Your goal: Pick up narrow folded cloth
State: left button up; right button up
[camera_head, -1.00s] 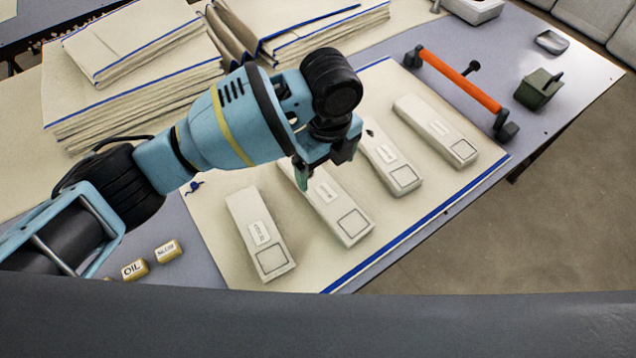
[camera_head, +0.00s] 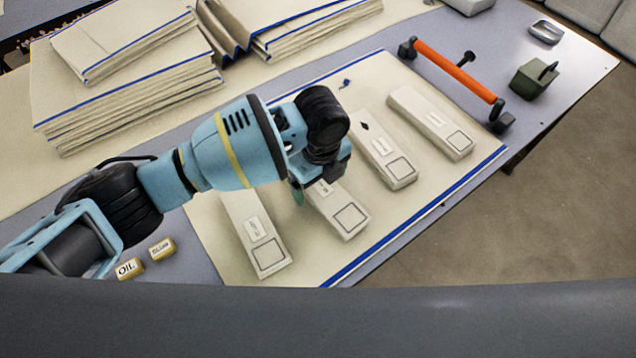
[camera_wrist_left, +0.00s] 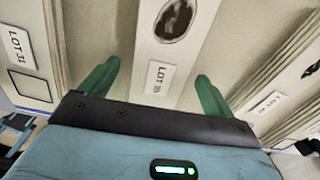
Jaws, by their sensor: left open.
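Several narrow folded cloths, cream with a label and a square outline each, lie side by side on a larger cream sheet with blue edging (camera_head: 345,268). My left gripper (camera_head: 316,184) is over the far part of the second narrow cloth from the left (camera_head: 346,216) and hides that part. In the left wrist view, the green fingers of my left gripper (camera_wrist_left: 157,72) are spread apart and empty, one on each side of a narrow cloth (camera_wrist_left: 172,60) with a dark oval mark. Whether they touch it is unclear. My right gripper is not in view.
Neighbouring narrow cloths (camera_head: 255,235) (camera_head: 385,158) (camera_head: 432,122) lie close on both sides. Large folded cloth stacks (camera_head: 130,100) stand at the back left. An orange bar (camera_head: 455,70) and a green block (camera_head: 534,82) are at right. Small labelled blocks (camera_head: 162,249) sit at front left.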

aim_at(317, 187)
pick_arm(q)
jog(key=c, duration=1.1)
jog(key=shift+c, duration=0.2)
jog(key=shift+r, duration=0.1)
jog(key=shift+r, duration=0.5)
jog(key=shift+s+a+r, duration=0.15)
jog(key=shift+s+r, duration=0.05)
jog(key=shift+r, duration=0.45)
jog(key=shift+s+a+r, duration=0.15)
jog(key=shift+r, duration=0.45)
jog(key=s+a, duration=0.3)
jog(key=s, duration=0.1)
jog(key=s+a+r+p, duration=0.1)
jog(key=s+a, duration=0.2)
jog(key=s, duration=0.1)
jog(key=s+a, duration=0.3)
jog(key=s, duration=0.1)
jog(key=shift+r+p, duration=0.2)
jog(key=shift+p, duration=0.15)
